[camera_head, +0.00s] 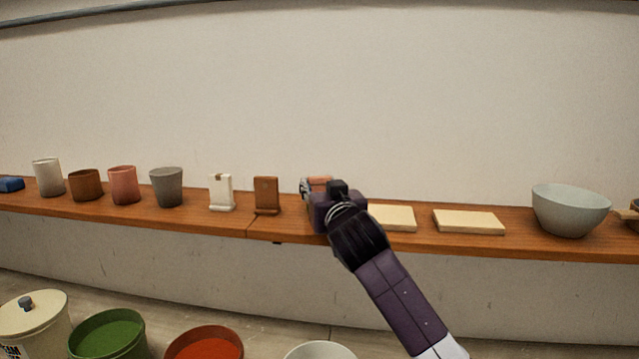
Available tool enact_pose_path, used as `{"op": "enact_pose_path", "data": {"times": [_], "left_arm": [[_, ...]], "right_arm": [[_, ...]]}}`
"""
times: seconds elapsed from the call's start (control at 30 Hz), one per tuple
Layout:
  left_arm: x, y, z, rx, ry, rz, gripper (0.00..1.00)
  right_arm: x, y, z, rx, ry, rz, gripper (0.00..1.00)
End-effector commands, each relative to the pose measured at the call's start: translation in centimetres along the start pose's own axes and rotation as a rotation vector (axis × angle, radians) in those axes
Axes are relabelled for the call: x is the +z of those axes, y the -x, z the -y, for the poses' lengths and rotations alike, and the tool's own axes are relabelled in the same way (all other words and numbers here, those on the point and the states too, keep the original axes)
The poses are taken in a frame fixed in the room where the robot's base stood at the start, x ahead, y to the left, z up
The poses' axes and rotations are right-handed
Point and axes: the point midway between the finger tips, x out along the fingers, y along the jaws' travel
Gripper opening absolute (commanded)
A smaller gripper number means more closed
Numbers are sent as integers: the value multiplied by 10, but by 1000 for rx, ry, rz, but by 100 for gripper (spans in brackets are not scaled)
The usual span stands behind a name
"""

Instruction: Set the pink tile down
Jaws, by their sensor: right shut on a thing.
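My right gripper (309,190) reaches in from the lower right over the wooden shelf. It is shut on the pink tile (320,181), of which only a small salmon-pink part shows behind the gripper. The gripper and wrist hide the rest of the tile, so I cannot tell whether it touches the shelf. My left gripper is not in view.
The long wooden shelf (285,229) runs along the wall. Left of my gripper stand a brown holder (266,195), a white holder (221,192) and several cups. Right are two cream slabs (468,222) and a pale bowl (570,212). Buckets (107,334) stand below.

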Motion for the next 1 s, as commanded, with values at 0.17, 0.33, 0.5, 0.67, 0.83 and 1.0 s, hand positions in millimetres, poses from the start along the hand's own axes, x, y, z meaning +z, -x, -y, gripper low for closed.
{"op": "enact_pose_path", "data": {"times": [0.17,0.33,0.5,0.67,0.83,1.0], "left_arm": [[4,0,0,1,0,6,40],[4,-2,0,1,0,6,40],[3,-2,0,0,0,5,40],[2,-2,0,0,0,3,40],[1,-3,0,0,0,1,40],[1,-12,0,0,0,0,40]], "right_arm": [[-1,0,0,0,0,-1,7],[2,0,0,0,0,0,42],[2,0,0,0,0,0,54],[2,0,0,0,0,0,54],[0,3,0,0,-1,-1,54],[2,23,0,-2,-2,-2,54]]}}
